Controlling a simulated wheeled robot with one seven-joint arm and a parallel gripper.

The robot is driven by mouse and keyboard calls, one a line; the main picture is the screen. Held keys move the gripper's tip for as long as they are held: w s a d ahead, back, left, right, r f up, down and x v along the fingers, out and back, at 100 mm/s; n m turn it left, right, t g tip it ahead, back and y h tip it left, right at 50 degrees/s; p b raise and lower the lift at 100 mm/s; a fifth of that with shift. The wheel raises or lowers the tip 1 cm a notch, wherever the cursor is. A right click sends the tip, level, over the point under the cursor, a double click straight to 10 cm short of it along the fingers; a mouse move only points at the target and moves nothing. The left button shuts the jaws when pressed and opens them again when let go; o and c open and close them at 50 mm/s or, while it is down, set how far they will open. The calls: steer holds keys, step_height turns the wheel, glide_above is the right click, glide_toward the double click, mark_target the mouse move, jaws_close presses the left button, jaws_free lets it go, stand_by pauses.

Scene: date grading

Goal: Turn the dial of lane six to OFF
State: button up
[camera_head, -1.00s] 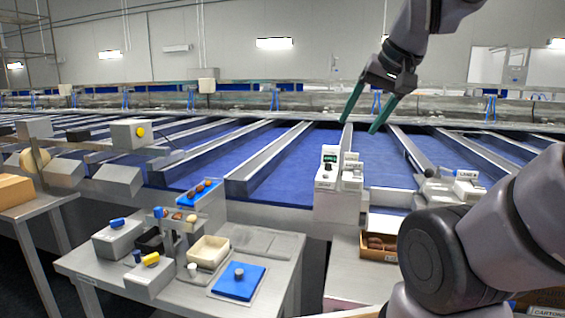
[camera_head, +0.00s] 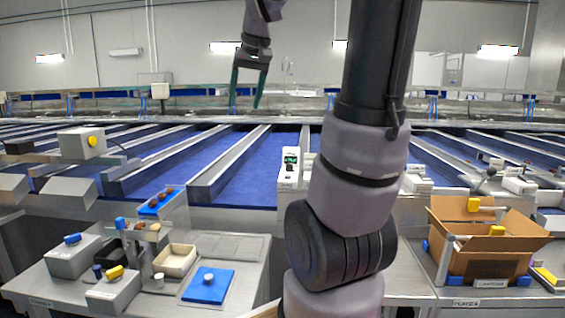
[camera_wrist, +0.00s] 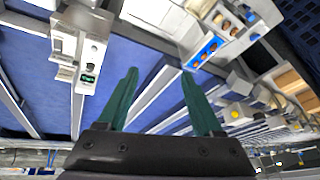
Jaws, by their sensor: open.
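A white control box (camera_head: 289,178) with a small green-lit display (camera_head: 291,159) stands at the front of the blue lanes, left of my arm. A small dark spot below the display may be its dial. The box also shows in the wrist view (camera_wrist: 92,55) at upper left, with the display (camera_wrist: 88,78). I cannot read a lane number or the dial's setting. My gripper (camera_head: 246,102) is open and empty, high above the lanes, with its green fingers pointing down. In the wrist view the gripper (camera_wrist: 159,74) is apart from the box, which lies left of the fingers.
A steel table (camera_head: 232,300) at lower left holds a blue mat (camera_head: 222,288), a cream tray (camera_head: 188,261) and small boxes. An open carton (camera_head: 440,235) stands at right. My arm hides part of the middle. Metal dividers (camera_head: 225,170) run between the blue lanes.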

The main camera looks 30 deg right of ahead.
steer(key=w+d+f+g, duration=0.2)
steer(key=w+d, duration=0.5)
steer(key=w, duration=0.3)
steer(key=n+g, duration=0.2)
steer(key=g, duration=0.1)
glide_above(289, 164)
step_height(289, 164, down, 14)
steer(key=shift+h, duration=0.3)
steer(key=f, duration=1)
steer(key=shift+w+d+f, duration=0.25)
jaws_close()
